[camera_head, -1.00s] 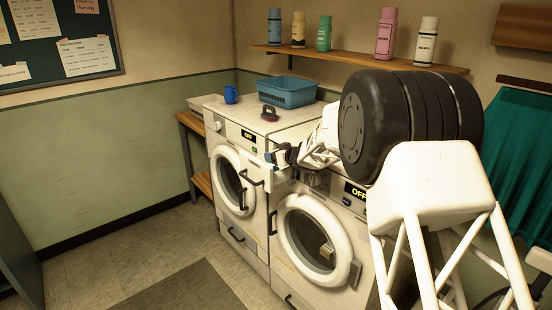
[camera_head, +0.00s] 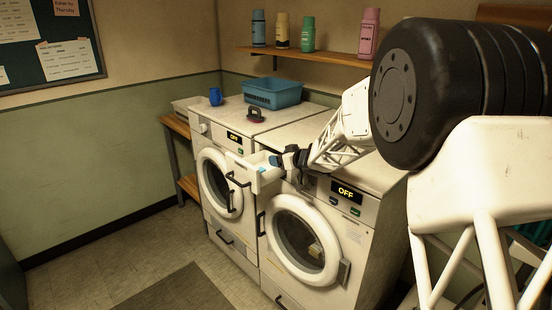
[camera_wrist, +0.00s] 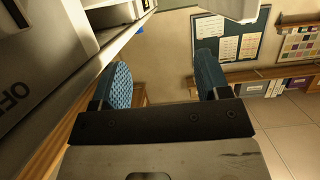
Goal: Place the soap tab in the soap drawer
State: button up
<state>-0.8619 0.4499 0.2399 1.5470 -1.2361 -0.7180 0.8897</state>
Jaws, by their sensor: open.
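A white soap drawer (camera_head: 256,176) sticks out from the upper left front of the right washing machine, with a dark handle on its front. My gripper (camera_head: 276,166) is just right of the drawer, by the machine's front panel. I cannot tell whether it touches the drawer. In the wrist view the two blue-padded fingers of my gripper (camera_wrist: 164,78) stand wide apart with nothing between them. I cannot make out the soap tab in any view, and the inside of the drawer is too small to read.
The right washer (camera_head: 345,240) and the left washer (camera_head: 214,143) stand side by side, doors shut. A blue basket (camera_head: 272,93), a blue mug (camera_head: 216,97) and a dark-handled item (camera_head: 254,117) are on top. A shelf (camera_head: 300,54) holds bottles. The floor in front is clear.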

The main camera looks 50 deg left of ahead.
jog(key=shift+d, duration=0.4)
jog(key=shift+r, duration=0.1)
dwell(0.8)
